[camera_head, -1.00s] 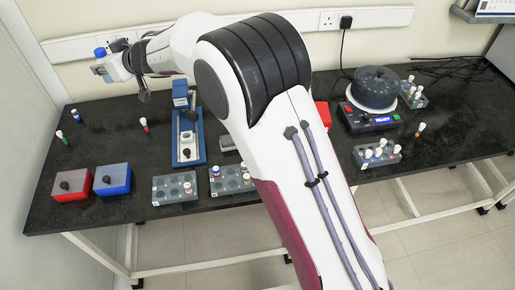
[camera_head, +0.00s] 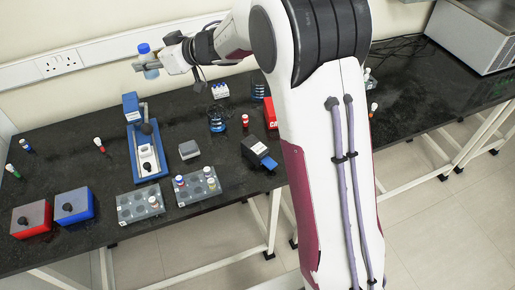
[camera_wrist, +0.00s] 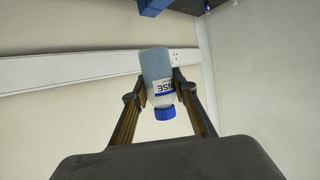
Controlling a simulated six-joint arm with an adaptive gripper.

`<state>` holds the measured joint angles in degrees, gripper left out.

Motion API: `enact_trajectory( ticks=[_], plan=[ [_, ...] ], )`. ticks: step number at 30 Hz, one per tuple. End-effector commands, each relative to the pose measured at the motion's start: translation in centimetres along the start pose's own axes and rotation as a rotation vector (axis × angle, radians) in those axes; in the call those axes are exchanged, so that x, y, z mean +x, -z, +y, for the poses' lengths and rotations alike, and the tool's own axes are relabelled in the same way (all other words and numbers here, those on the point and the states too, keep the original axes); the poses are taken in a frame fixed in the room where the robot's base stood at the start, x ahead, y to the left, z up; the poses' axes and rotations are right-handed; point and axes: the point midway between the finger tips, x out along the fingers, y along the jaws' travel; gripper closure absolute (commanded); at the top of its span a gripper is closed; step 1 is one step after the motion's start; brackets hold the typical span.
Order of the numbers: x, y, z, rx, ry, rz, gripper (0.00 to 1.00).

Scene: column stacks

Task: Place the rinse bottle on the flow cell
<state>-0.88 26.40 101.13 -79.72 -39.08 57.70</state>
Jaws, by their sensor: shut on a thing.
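The rinse bottle (camera_head: 151,62) is pale and translucent with a blue cap. My gripper (camera_head: 160,66) is shut on it and holds it high above the back of the bench, near the wall. In the wrist view the bottle (camera_wrist: 158,66) sits between both fingers of the gripper (camera_wrist: 160,83), with part of its label showing "NSE" and its cap toward the palm. No label marks the flow cell; the blue stand with a small white block (camera_head: 147,154) on its base may be it. This stand is below the bottle, apart from it.
A small grey block (camera_head: 189,149) and a black device (camera_head: 259,153) are right of the stand.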

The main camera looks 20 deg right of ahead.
Motion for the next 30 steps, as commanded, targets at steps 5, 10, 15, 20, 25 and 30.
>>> enact_trajectory(
  ticks=[5,10,15,20,25,30],
  plan=[
    [-3.9,-1.6,2.4,0.005,-0.013,0.0,0.95],
    [-7.4,-3.1,4.0,0.008,-0.021,0.001,0.95],
    [-10.9,-4.7,5.1,0.012,-0.03,0.001,0.95],
    [-14.3,-6.1,5.8,0.016,-0.038,0.0,0.95],
    [-17.8,-7.6,6.2,0.019,-0.047,0.001,0.95],
    [-21.2,-9.0,6.2,0.022,-0.057,0.001,0.95]
  ],
)
